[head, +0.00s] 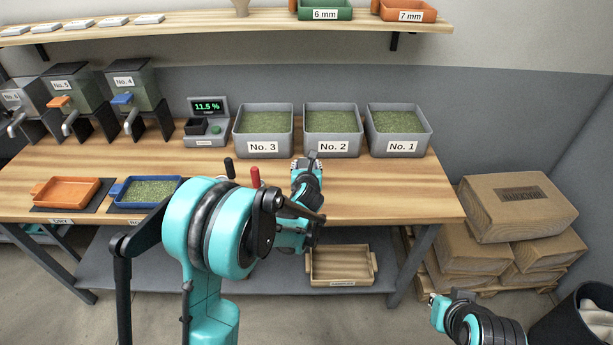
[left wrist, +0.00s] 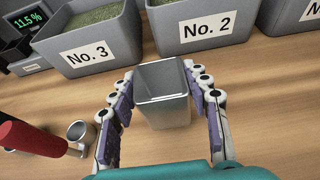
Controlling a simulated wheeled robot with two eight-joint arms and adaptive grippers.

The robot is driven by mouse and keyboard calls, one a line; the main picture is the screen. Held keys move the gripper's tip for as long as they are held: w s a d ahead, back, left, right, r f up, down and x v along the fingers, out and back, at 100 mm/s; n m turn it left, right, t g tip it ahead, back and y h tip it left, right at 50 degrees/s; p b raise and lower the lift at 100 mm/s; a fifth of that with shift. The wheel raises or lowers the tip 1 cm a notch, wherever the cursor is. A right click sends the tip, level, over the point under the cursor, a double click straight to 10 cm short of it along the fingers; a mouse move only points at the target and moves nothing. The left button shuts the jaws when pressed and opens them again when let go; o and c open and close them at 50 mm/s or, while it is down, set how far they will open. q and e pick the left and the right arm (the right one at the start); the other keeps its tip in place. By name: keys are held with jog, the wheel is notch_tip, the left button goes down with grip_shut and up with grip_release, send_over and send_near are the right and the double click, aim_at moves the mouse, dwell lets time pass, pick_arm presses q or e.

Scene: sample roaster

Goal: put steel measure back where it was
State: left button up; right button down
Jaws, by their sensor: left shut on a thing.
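The steel measure (left wrist: 163,112) is a square, open-topped metal cup. In the left wrist view it stands upright between the fingers of my left gripper (left wrist: 163,108), which is shut on it. It is over the wooden bench top, in front of the No. 2 and No. 3 bins; I cannot tell whether its base touches the wood. In the head view my left gripper (head: 308,168) is at the bench in front of the No. 2 bin, and the measure is mostly hidden there. My right gripper (head: 438,302) is low at the right, off the bench; its jaws are unclear.
The No. 3 bin (head: 264,128), No. 2 bin (head: 333,128) and No. 1 bin (head: 400,128) line the bench back. A red handle (left wrist: 30,138) and a small metal cup (left wrist: 82,132) are left of the gripper. Bench (head: 400,195) is clear at right.

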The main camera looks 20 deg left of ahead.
pick_arm(q)
notch_tip(320, 180, down, 4)
jog(key=shift+r+b, duration=0.25)
jog(key=shift+b, duration=0.4)
jog(key=shift+r, duration=0.15)
jog(key=o, duration=1.3)
